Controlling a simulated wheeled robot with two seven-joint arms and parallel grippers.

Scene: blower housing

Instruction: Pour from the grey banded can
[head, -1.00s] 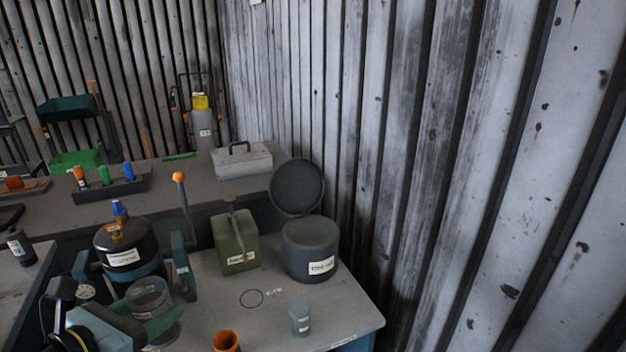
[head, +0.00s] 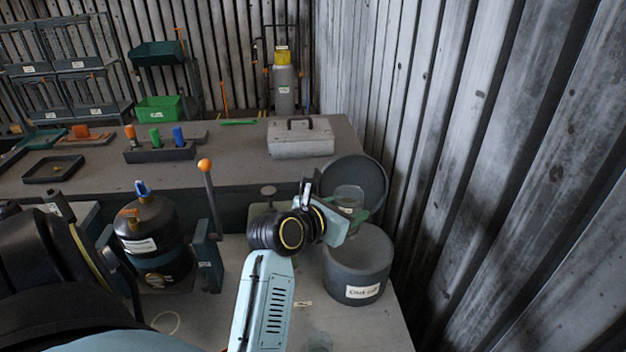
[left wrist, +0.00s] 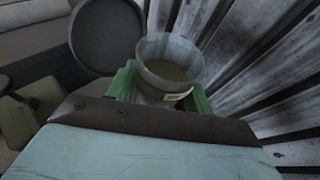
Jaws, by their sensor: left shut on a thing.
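The grey can (head: 349,197) is see-through, with a pale label. It shows larger in the left wrist view (left wrist: 168,62), with brownish contents inside. My left gripper (head: 348,212) is shut on it, and its green fingers (left wrist: 125,82) stand on both sides of the can. The can looks nearly upright, in the air over the back of a dark grey labelled bin (head: 358,265) and in front of the bin's round raised lid (head: 372,178). I see no stream leaving the can. My right gripper is not in view.
A black tank (head: 152,225) and an orange-knobbed lever (head: 208,190) stand left. My arm hides most of the green canister. A grey toolbox (head: 300,137) sits behind; the ribbed wall is right.

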